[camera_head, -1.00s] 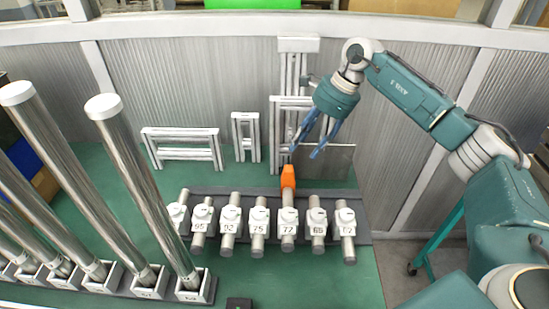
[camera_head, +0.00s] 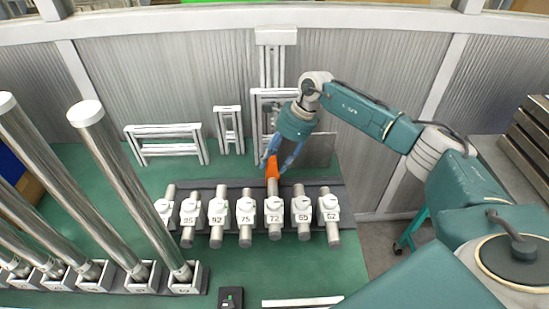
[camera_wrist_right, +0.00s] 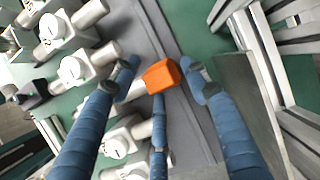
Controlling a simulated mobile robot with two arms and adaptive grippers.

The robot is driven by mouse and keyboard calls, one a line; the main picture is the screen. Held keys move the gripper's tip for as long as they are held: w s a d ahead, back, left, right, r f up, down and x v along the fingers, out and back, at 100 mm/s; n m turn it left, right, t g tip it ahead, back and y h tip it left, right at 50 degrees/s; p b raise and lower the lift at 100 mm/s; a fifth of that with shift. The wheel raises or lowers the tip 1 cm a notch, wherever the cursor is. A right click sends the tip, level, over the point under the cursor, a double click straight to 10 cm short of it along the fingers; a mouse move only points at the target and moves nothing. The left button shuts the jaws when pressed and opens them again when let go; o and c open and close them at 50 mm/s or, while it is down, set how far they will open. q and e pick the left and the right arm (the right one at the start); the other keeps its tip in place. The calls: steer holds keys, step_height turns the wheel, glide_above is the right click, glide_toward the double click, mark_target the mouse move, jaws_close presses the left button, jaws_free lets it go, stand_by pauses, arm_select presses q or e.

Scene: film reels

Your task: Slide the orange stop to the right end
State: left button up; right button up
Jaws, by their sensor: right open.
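The orange stop (camera_head: 271,169) stands at the back edge of the dark rail (camera_head: 343,203), behind the unit labelled 72, right of the rail's middle. In the right wrist view the orange stop (camera_wrist_right: 162,76) shows as a block between my finger tips. My right gripper (camera_head: 274,167) is open, with its blue fingers reaching down on both sides of the stop. In the right wrist view my right gripper (camera_wrist_right: 160,72) shows gaps between the side fingers and the stop; a third finger shows below it. Contact there is unclear. My left gripper is out of view.
Several numbered white units with metal cylinders cross the rail, including 65 (camera_head: 302,214) and 62 (camera_head: 329,210) to the right. White frames (camera_head: 165,141) stand behind, by the corrugated wall. Tall metal tubes (camera_head: 130,180) stand at left.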

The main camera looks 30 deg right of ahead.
steer(key=shift+c, duration=0.3)
steer(key=c, duration=0.4)
jaws_close()
arm_select(q)
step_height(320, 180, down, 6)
steer(key=b, duration=0.6)
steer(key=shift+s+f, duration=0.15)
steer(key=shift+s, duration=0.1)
arm_select(e)
steer(key=s+d, duration=0.5)
steer(key=d, duration=0.5)
steer(key=s+d, duration=0.4)
steer(key=d, duration=0.6)
steer(key=shift+s+d+r, duration=0.15)
steer(key=shift+s, duration=0.2)
steer(key=shift+o, duration=2.3)
jaws_free()
steer(key=shift+d, duration=0.1)
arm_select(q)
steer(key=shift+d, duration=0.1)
arm_select(e)
steer(key=shift+s, duration=0.1)
